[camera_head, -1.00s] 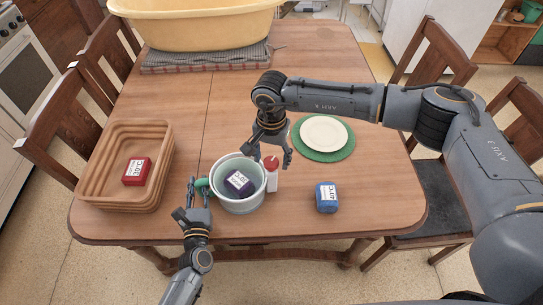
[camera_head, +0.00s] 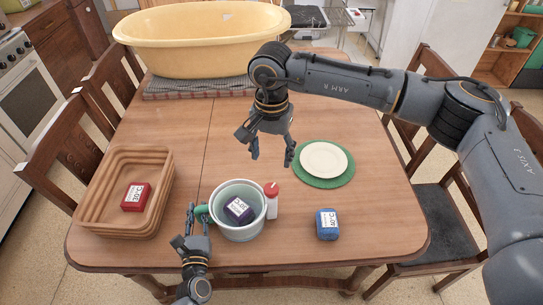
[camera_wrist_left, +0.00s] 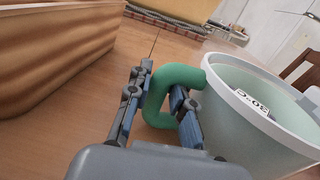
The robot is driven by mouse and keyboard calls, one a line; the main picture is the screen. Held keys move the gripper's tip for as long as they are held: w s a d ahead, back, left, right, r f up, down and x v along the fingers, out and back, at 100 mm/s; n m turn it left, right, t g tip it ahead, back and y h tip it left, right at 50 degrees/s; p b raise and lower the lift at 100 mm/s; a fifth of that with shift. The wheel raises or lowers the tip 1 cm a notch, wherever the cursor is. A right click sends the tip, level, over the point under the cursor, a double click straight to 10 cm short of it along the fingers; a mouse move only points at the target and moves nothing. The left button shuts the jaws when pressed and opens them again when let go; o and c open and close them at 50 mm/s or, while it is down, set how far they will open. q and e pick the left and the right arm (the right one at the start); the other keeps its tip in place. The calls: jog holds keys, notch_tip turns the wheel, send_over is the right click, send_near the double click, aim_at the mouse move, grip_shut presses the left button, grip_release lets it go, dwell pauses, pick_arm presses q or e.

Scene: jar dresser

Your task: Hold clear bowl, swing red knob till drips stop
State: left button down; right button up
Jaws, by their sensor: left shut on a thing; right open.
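I see no clear bowl, red knob or drips. A pale green-white tub (camera_head: 238,228) stands on the table with a dark purple block (camera_head: 238,209) inside. My left gripper (camera_head: 198,212) is shut on the tub's green handle (camera_wrist_left: 180,75), seen closely in the left wrist view between the fingers. A small white bottle with a red cap (camera_head: 271,203) stands just right of the tub. My right gripper (camera_head: 272,160) is open and empty, above the table beyond the bottle, apart from it.
A brown ribbed crate (camera_head: 155,165) with a red block (camera_head: 136,196) stands left of the tub. A blue block (camera_head: 327,224) lies to the right. A white plate (camera_head: 323,160) rests on a green mat (camera_head: 325,183). A large yellow basin (camera_head: 200,45) stands at the back.

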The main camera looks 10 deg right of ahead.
aim_at(271, 188)
dwell(0.6)
notch_tip(271, 188, down, 12)
jog(key=m, duration=2)
jog(key=shift+s+f+m, duration=0.1)
jog(key=shift+m, duration=0.2)
jog(key=shift+c, duration=0.2)
jog(key=c, duration=1.1)
jog(key=shift+c, duration=0.2)
